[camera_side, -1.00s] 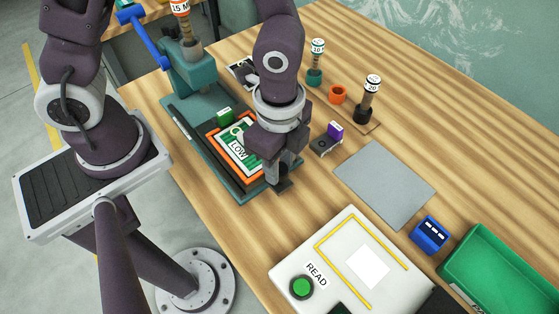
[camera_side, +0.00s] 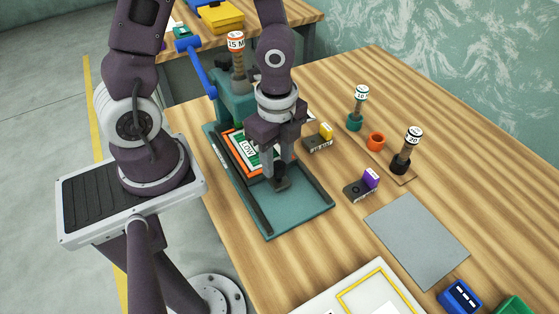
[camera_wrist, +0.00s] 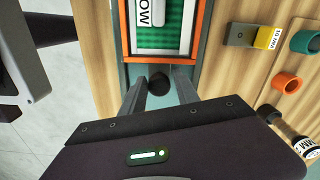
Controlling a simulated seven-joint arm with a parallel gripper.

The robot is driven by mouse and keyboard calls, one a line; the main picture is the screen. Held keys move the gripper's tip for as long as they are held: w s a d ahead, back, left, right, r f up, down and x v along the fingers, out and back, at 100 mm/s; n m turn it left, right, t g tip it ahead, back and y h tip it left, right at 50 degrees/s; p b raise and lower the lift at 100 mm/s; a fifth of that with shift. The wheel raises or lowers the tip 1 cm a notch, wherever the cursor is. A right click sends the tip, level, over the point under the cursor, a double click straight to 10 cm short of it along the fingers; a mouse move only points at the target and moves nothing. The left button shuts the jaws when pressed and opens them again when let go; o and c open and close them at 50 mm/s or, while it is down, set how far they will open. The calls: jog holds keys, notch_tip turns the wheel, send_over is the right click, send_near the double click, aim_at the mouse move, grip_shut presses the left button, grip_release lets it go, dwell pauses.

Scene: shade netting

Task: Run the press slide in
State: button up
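The press (camera_side: 236,103) is teal with a blue lever (camera_side: 194,62) at its back. Its slide is an orange-framed tray (camera_side: 228,135) carrying a green plate marked LOW (camera_side: 249,150); it sits on the teal bed (camera_side: 290,212), well back toward the press, with bare bed in front. A black knob (camera_wrist: 158,82) stands at the slide's front edge. My gripper (camera_side: 279,180) is low over the bed at the knob. In the wrist view, its two fingers (camera_wrist: 158,88) stand on either side of the knob and appear closed on it. My gripper hides part of the tray in the side view.
Right of the bed stand a yellow-tabbed block (camera_side: 318,142), a purple-tabbed block (camera_side: 362,186), an orange ring (camera_side: 376,141) and two labelled posts (camera_side: 357,108) (camera_side: 402,160). A grey mat (camera_side: 417,240) and a white panel (camera_side: 345,300) lie nearer the front.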

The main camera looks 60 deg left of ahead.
jog(key=shift+o, duration=1.2)
jog(key=shift+d, duration=0.1)
notch_tip(320, 180, up, 7)
jog(key=shift+r, duration=0.1)
jog(key=s+a+r+n+t, duration=0.1)
jog(key=s+r+n+t, duration=0.1)
jog(key=r+n, duration=0.5)
jog(key=s+r+n+t, duration=0.3)
jog(key=s+r+n, duration=0.2)
jog(key=r+n, duration=0.2)
jog(key=shift+s+a+n+t, duration=0.25)
jog(key=shift+a+n+t, duration=0.1)
jog(key=shift+n, duration=0.15)
